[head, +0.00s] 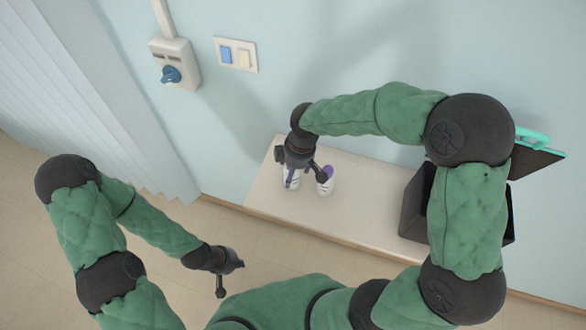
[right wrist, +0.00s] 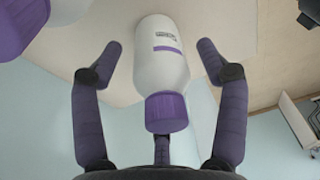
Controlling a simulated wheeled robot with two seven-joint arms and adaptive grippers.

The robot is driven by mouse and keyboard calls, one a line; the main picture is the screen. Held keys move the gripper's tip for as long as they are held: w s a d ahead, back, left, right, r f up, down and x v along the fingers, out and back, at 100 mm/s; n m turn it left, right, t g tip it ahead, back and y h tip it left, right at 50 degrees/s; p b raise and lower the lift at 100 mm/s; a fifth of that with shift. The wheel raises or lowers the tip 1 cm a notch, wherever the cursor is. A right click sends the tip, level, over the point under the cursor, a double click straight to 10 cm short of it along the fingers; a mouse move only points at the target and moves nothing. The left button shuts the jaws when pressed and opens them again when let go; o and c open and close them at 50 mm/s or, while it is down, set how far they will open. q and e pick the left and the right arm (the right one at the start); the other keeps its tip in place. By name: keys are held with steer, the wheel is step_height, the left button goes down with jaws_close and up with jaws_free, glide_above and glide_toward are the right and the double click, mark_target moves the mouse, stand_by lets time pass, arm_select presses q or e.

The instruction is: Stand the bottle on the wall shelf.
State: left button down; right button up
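A white bottle with a purple cap (head: 291,180) stands on the pale bench; my right gripper (head: 301,170) is above it and partly hides it. In the right wrist view this bottle (right wrist: 162,60) lies between the spread fingers, with a visible gap on both sides. A second such bottle (head: 326,183) stands just to its right; part of it shows at the left of the right wrist view (right wrist: 60,12). My left gripper (head: 231,278) is open and empty, low at centre left, away from the bench. A dark wall shelf (head: 541,158) shows at the right, partly behind my right arm.
The bench (head: 365,220) runs along the wall. A black box (head: 413,210) stands on its right part, partly behind my right arm. A teal object (head: 533,137) is at the wall shelf. A switch box (head: 174,65) and a switch plate (head: 236,54) are on the wall.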

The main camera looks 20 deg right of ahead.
mark_target(299, 171)
steer(key=shift+r, duration=0.5)
step_height(299, 171, up, 11)
steer(key=d+p, duration=0.1)
steer(key=p, duration=0.1)
steer(key=shift+s+d, duration=0.25)
steer(key=shift+s, duration=0.2)
